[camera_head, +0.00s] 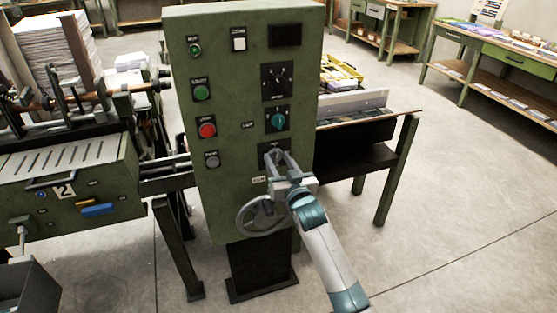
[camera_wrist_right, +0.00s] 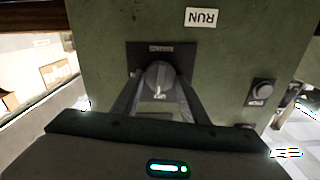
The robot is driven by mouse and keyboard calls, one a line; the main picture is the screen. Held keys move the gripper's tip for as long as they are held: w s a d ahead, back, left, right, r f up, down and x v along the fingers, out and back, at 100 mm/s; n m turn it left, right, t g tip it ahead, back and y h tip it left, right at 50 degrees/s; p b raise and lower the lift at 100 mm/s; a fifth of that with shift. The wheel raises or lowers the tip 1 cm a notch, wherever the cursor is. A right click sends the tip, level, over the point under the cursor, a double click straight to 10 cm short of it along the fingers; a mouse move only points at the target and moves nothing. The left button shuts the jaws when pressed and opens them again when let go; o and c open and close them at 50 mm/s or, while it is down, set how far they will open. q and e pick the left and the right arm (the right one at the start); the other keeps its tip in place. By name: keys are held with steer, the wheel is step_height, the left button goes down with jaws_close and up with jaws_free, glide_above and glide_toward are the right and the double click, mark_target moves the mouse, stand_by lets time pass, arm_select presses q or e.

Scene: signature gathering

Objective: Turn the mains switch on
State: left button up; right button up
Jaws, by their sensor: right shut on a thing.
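The green control cabinet (camera_head: 227,135) stands in the middle of the head view. The mains switch (camera_head: 273,156) is the lowest control in its right column, a grey rotary knob on a dark plate. The knob also shows in the right wrist view (camera_wrist_right: 159,80), where that view appears upside down. My right gripper (camera_head: 275,158) comes from the lower right and is shut on the knob, one finger on each side. The knob's pointer direction is hard to read. My left gripper does not show.
A teal rotary knob (camera_head: 277,119) and a black dial (camera_head: 277,81) sit above the switch. Green (camera_head: 201,91) and red (camera_head: 207,128) buttons are to the left. A handwheel (camera_head: 263,215) is just below my gripper.

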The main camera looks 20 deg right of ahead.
steer(key=m+p, duration=0.1)
steer(key=m, duration=0.2)
steer(key=shift+r+p, duration=0.1)
steer(key=shift+p, duration=0.3)
steer(key=m+p, duration=0.2)
steer(key=m, duration=0.2)
steer(key=shift+m, duration=0.3)
steer(key=m+p, duration=0.2)
steer(key=m, duration=0.4)
steer(key=shift+d, duration=0.1)
steer(key=shift+f+m+p, duration=0.2)
steer(key=shift+m+p, duration=0.2)
steer(key=shift+m, duration=1.1)
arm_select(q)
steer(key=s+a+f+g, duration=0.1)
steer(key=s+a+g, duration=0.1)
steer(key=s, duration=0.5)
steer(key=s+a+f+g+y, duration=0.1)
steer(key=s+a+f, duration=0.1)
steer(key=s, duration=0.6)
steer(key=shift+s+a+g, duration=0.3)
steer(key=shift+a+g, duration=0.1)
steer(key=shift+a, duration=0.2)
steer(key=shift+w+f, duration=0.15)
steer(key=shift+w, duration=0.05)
arm_select(e)
steer(key=o, duration=1)
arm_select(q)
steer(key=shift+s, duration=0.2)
